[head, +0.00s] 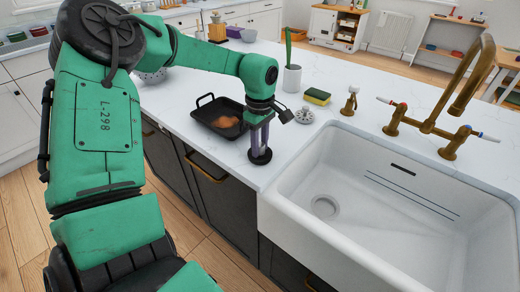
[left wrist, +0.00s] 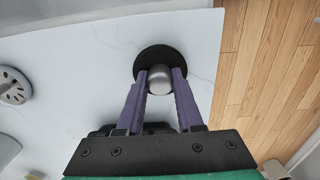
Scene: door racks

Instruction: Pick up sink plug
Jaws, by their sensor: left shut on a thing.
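The sink plug, a black disc with a round silver knob, is on the white countertop left of the sink, near the front edge. Its black rim shows in the head view (head: 262,158) and in the left wrist view (left wrist: 156,52). My left gripper, with two purple fingers, points down over it in the head view (head: 259,147). In the left wrist view the fingertips (left wrist: 160,76) are on both sides of the knob, shut on it. The disc looks to be at the counter surface; I cannot tell whether it touches. My right gripper is not in view.
The white sink (head: 325,185) with its drain lies right of the plug, below a brass faucet (head: 440,125). A black pan (head: 215,117) stands behind left. A round strainer-like piece (head: 303,115), a sponge (head: 317,96) and a plant pot (head: 292,78) stand farther back.

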